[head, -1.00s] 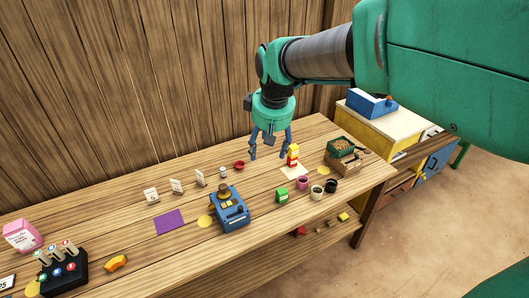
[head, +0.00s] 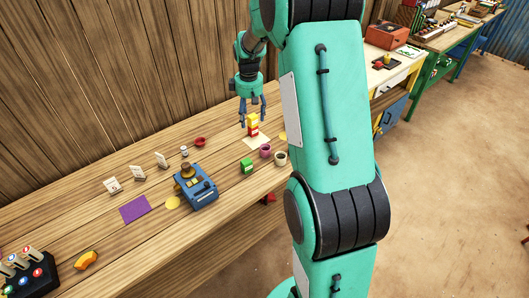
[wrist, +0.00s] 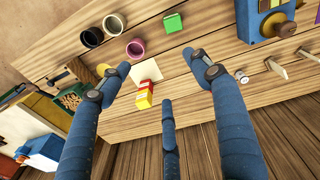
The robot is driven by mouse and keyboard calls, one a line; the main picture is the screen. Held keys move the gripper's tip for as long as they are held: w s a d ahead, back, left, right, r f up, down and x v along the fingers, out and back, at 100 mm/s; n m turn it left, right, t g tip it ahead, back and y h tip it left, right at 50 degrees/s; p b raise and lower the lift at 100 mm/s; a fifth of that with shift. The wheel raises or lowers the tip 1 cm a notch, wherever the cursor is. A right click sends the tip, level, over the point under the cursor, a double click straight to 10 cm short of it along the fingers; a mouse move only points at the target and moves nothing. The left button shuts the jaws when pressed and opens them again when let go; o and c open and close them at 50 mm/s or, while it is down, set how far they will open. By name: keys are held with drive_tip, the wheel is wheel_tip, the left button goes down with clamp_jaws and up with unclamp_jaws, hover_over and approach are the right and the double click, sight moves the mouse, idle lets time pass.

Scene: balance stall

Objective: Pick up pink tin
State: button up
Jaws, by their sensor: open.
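The pink tin (head: 265,151) is a small open-topped magenta cup on the wooden table, near the beige tin (head: 280,158). In the wrist view the pink tin (wrist: 135,48) stands beyond the fingertips, upper left of centre, beside dark and beige tins. My gripper (head: 252,121) is open and empty, above the table by the red and yellow block stack (head: 252,127). In the wrist view its spread blue fingers (wrist: 158,75) hold nothing. They are apart from the pink tin. My arm hides the table's right end in the head view.
A cream card (head: 257,140) lies by the stack, and a green box (head: 246,166) stands left of the pink tin. A blue scale-like device (head: 197,190) stands further left. In the wrist view a dark tin (wrist: 91,37) is nearby.

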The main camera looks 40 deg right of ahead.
hover_over(265, 148)
drive_tip(key=s+a, duration=0.2)
wheel_tip(265, 148, down, 12)
drive_tip(key=shift+w+d+f+n+g, duration=0.1)
drive_tip(key=shift+d+f+n+g, duration=0.1)
drive_tip(key=shift+n+g, duration=0.25)
drive_tip(key=shift+a, duration=0.1)
drive_tip(key=shift+f+b, duration=0.8)
drive_tip(key=shift+f, duration=3.5)
drive_tip(key=shift+d+f+b, duration=0.2)
drive_tip(key=shift+f+b, duration=0.5)
drive_tip(key=shift+f, duration=1.9)
drive_tip(key=c, duration=1.2)
